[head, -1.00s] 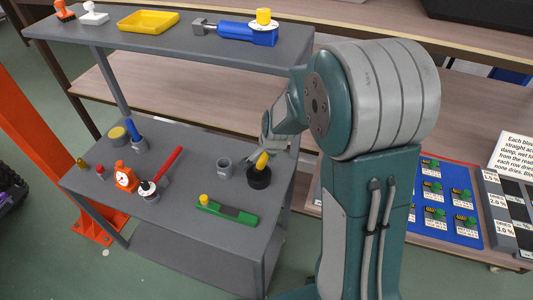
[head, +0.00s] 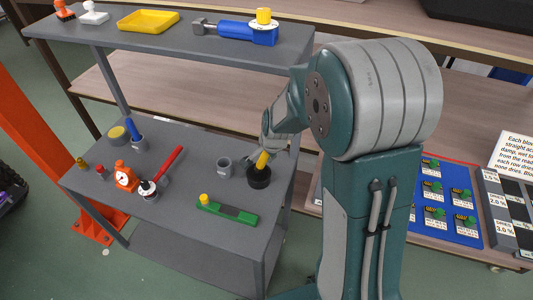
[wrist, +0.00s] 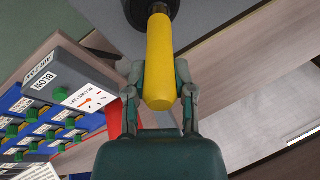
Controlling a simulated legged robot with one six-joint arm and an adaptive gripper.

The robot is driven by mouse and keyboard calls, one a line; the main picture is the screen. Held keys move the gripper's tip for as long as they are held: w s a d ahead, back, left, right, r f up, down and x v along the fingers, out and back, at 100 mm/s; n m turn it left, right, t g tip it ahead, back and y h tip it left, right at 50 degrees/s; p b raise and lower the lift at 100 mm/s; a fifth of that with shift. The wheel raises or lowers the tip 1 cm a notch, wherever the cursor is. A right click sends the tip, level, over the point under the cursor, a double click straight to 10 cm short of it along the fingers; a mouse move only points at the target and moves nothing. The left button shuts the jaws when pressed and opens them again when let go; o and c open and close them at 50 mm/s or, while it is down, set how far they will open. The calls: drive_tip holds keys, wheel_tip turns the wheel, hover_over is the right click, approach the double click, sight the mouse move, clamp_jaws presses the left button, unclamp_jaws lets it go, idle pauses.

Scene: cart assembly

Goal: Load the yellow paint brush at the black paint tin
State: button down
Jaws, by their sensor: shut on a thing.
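The yellow paint brush (head: 262,160) is in my gripper (head: 268,147), its handle showing above the black paint tin (head: 259,178) on the cart's lower shelf. In the wrist view my gripper (wrist: 160,85) is shut on the yellow handle (wrist: 160,60), one finger on each side. The far end of the brush goes into the dark round tin (wrist: 140,8) at the top of that view. The bristles are hidden in the tin, so I cannot tell whether they touch paint.
A green tool (head: 227,210) lies in front. The upper shelf (head: 100,42) overhangs behind.

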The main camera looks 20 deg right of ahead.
drive_tip(key=shift+r, duration=3.35)
